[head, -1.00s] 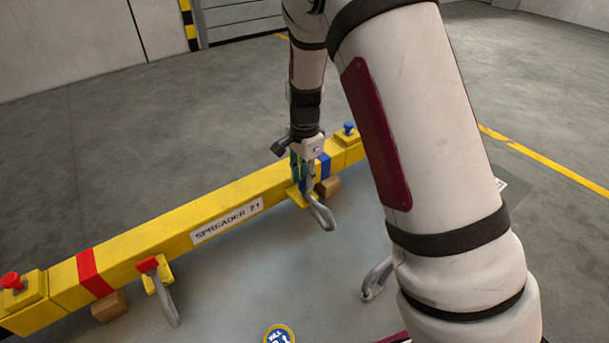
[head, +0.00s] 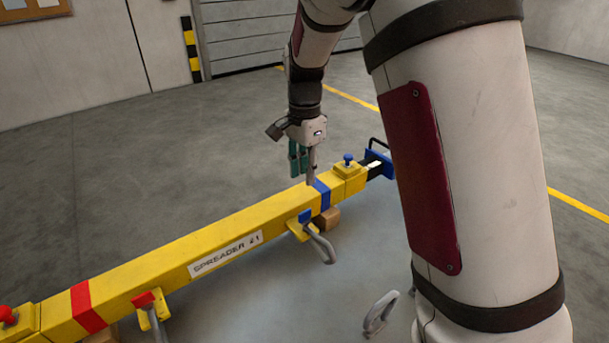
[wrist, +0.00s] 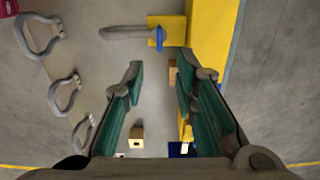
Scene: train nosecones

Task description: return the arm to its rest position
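My gripper (head: 305,167) hangs fingers down just above and behind the yellow spreader beam (head: 150,270), near its blue band. In the wrist view its two green-padded fingers (wrist: 157,85) are spread apart with nothing between them. A grey shackle (head: 322,246) hangs at the beam's blue-marked lug and also shows in the wrist view (wrist: 125,32), apart from the fingers. Another shackle (head: 157,326) hangs at the red-marked lug. My white arm covers the right part of the head view.
A loose shackle (head: 379,313) lies on the grey surface (head: 255,305); several show in the wrist view (wrist: 65,93). Wooden blocks (head: 327,218) sit under the beam. A blue end piece (head: 378,163) projects at its far end. Open floor (head: 130,160) lies behind the beam.

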